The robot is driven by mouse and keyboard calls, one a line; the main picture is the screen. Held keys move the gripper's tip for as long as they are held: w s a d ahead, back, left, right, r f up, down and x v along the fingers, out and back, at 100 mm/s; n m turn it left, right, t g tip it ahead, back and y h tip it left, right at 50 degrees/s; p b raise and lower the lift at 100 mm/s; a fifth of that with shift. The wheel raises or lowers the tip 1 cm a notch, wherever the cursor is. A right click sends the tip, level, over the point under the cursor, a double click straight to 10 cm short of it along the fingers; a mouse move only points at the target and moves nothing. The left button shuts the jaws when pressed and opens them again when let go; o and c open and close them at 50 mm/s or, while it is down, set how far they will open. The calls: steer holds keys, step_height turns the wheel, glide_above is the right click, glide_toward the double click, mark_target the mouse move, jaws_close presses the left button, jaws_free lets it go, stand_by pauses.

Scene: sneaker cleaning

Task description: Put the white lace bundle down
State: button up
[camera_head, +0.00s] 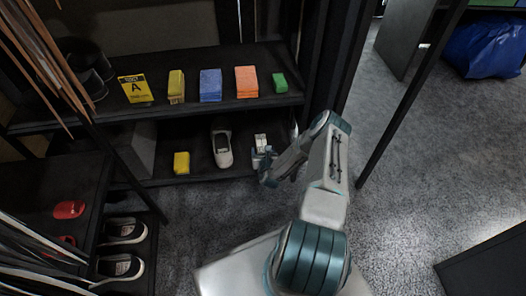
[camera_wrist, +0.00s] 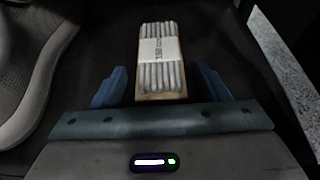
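The white lace bundle (camera_wrist: 160,75) is a stack of white strands with a printed paper band and a tan end. It lies between the two blue fingers of my gripper (camera_wrist: 161,72) in the wrist view, with a dark gap on each side. My gripper is open around it and no finger touches it. In the head view the bundle (camera_head: 261,140) is on the lower dark shelf (camera_head: 205,174), at its right end, and my gripper (camera_head: 262,154) reaches in from the front. The bundle's underside is hidden.
A white-soled shoe (camera_head: 222,149) stands just left of the bundle, and a yellow block (camera_head: 181,162) further left. The upper shelf holds a yellow card (camera_head: 135,89) and several coloured bundles (camera_head: 210,85). A dark upright post (camera_head: 332,60) is close on the right.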

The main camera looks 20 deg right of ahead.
steer(key=shift+r, duration=0.3)
steer(key=p+v, duration=0.5)
steer(key=v, duration=0.7)
